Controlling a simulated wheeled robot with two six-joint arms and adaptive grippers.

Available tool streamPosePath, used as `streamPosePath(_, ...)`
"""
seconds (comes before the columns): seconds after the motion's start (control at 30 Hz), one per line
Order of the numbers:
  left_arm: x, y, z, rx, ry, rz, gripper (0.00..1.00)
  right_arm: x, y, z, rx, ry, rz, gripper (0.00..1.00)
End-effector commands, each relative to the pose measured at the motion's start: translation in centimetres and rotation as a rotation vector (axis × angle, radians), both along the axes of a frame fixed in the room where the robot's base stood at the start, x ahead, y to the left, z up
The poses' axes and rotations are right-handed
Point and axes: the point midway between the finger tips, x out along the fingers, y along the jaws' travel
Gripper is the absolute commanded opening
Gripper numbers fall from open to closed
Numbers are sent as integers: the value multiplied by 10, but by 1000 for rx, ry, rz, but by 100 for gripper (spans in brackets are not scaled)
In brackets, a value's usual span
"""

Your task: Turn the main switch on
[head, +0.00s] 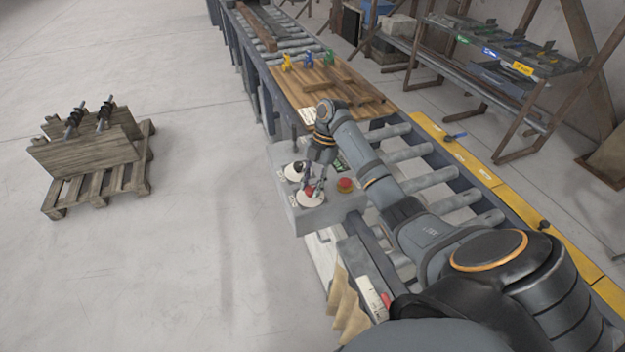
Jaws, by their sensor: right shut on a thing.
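A grey control box (318,216) stands at the near left side of the roller conveyor. On its top are a black knob on a round pale plate (294,171), a second round pale plate (309,201) with a red part, and a red button (345,184) to the right. I cannot read the labels on the plates. My left gripper is not in view.
The roller conveyor (430,180) runs behind the box, with a wooden board (290,88) bearing yellow, blue and green pieces. A pallet (100,190) with wooden blocks stands on the left. A rack (500,60) stands at the back right. The floor left of the box is clear.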

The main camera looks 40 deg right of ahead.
Motion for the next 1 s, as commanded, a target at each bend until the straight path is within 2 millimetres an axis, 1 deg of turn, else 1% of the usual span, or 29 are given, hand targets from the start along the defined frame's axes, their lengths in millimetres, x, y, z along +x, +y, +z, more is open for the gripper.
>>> streamPosePath(0.03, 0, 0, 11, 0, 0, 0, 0, 2, 1, 8, 3, -4, 33, 0)
streamPosePath(0.2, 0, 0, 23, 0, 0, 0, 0, 2, 1, 6, 3, -5, 139, 0)
streamPosePath(0.33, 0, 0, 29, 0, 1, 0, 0, 3, 1, 5, 1, -6, 200, 0)
streamPosePath(0.6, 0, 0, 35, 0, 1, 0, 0, 3, 1, 3, 1, -6, 263, 0)
streamPosePath(1.0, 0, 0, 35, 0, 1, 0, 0, 3, 1, 2, 0, -6, 273, 0)
